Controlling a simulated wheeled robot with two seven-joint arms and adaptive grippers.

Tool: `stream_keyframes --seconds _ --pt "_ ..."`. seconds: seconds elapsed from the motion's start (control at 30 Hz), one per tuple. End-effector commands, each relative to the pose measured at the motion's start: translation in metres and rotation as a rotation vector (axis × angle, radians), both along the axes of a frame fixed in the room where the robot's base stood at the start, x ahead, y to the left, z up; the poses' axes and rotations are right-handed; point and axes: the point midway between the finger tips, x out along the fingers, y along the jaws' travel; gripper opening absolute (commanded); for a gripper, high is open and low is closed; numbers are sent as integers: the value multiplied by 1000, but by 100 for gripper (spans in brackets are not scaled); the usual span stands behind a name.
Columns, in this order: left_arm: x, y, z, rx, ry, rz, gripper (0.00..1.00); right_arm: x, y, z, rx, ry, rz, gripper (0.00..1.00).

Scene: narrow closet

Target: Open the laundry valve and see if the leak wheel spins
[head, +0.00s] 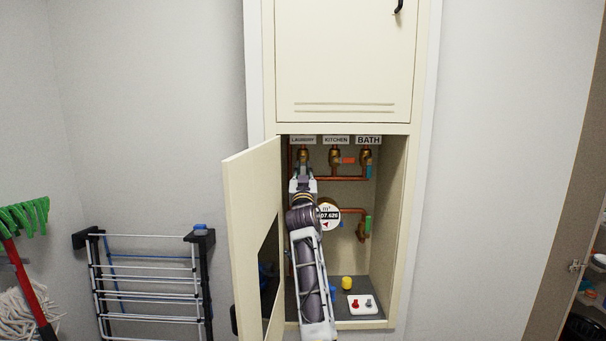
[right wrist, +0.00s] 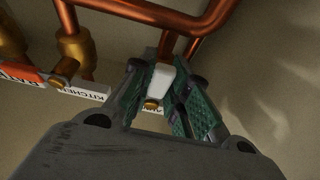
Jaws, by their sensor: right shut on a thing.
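The laundry valve (head: 303,156) is the brass valve under the LAUNDRY sign (head: 303,140), at the left of the row in the open wall cabinet. My right gripper (head: 302,180) reaches up to it. In the right wrist view, its green-padded fingers (right wrist: 160,98) are shut on the valve's white handle (right wrist: 161,82). The round white water meter (head: 329,215) hangs below, reading about 07.625, with a small red triangular leak wheel (head: 326,225). My forearm hides the meter's left edge. One picture cannot tell whether the wheel spins. My left gripper is not in view.
The kitchen valve (head: 335,157) with a red handle and the bath valve (head: 366,157) with a blue handle stand close on the right. A green-handled valve (head: 366,228) is lower. The cabinet door (head: 250,210) stands open at left. A yellow cap (head: 347,283) and white plate (head: 363,304) lie on the cabinet floor.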

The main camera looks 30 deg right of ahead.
Motion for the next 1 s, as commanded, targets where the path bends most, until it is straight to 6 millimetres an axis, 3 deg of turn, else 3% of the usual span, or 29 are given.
stream_keyframes --seconds 0.03,0.2,0.4,0.67,1.0 --pt "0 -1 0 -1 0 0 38 -1 0 2 -1 -4 0 19" --pt "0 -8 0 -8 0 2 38 0 0 2 -2 -3 0 38" --pt "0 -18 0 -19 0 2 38 0 0 1 -1 -1 0 38" --pt "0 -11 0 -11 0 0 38 -2 2 -1 0 0 1 38" --pt "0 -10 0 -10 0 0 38 -22 14 -11 0 0 0 38"
